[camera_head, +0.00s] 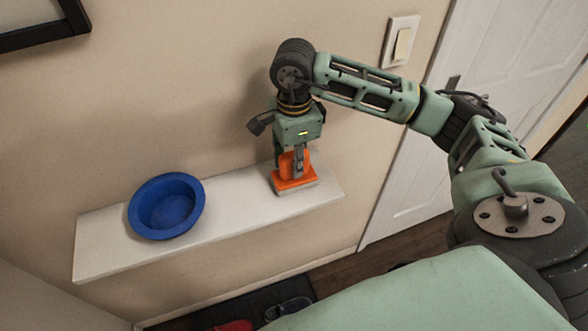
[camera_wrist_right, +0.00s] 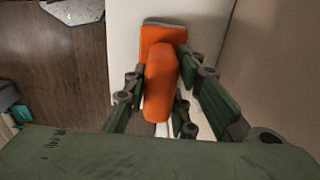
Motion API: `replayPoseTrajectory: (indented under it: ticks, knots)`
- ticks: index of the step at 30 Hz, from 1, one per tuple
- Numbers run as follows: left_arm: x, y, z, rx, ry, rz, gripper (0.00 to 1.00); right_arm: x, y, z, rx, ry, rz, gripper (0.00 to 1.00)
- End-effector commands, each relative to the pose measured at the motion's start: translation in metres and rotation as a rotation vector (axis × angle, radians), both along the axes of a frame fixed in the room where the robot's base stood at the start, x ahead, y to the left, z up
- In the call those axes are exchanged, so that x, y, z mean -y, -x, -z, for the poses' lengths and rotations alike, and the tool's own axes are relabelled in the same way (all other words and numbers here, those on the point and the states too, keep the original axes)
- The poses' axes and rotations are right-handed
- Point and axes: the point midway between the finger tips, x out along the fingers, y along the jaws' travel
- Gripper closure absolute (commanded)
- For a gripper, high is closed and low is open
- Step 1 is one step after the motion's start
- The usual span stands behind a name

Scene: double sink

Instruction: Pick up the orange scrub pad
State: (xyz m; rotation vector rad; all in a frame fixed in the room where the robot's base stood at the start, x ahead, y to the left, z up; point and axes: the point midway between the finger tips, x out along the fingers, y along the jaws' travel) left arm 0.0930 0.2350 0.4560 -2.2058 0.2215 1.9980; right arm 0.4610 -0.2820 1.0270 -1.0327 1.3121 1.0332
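The orange scrub pad (camera_head: 294,182) sits on the white shelf, right of the blue bowl. It has an orange base with a pale underside and an upright orange handle. My right gripper (camera_head: 297,163) points down over it, and one finger hides part of the handle. In the right wrist view, the pad's rounded handle (camera_wrist_right: 160,85) lies between the fingers of my right gripper (camera_wrist_right: 161,88). The fingers are apart, with a gap showing on each side of the handle. My left gripper is not in view.
The white shelf (camera_head: 240,212) is narrow and fixed along the wall. A blue bowl (camera_head: 166,207) stands on its left part. A light switch (camera_head: 400,42) and a white door (camera_head: 425,145) are to the right. Shoes (camera_head: 288,308) lie on a dark mat below.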

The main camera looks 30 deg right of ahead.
Motion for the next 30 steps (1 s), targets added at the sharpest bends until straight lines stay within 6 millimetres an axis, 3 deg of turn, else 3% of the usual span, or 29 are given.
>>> replayPoseTrajectory:
  ticks: [7,19,23,27,30]
  knots:
    - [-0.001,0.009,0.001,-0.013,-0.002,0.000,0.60,0.000,0.000,0.000,0.000,0.000,0.000,1.00]
    - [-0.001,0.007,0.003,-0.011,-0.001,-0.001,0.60,0.000,-0.001,-0.004,0.002,-0.001,0.000,1.00]
    - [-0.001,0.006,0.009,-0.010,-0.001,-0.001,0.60,0.000,-0.001,-0.014,0.005,-0.001,0.000,1.00]
    - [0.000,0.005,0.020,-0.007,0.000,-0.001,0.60,0.000,-0.002,-0.037,0.008,-0.001,-0.001,1.00]
    - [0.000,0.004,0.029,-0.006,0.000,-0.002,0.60,0.020,0.008,-0.049,0.004,0.003,0.006,1.00]
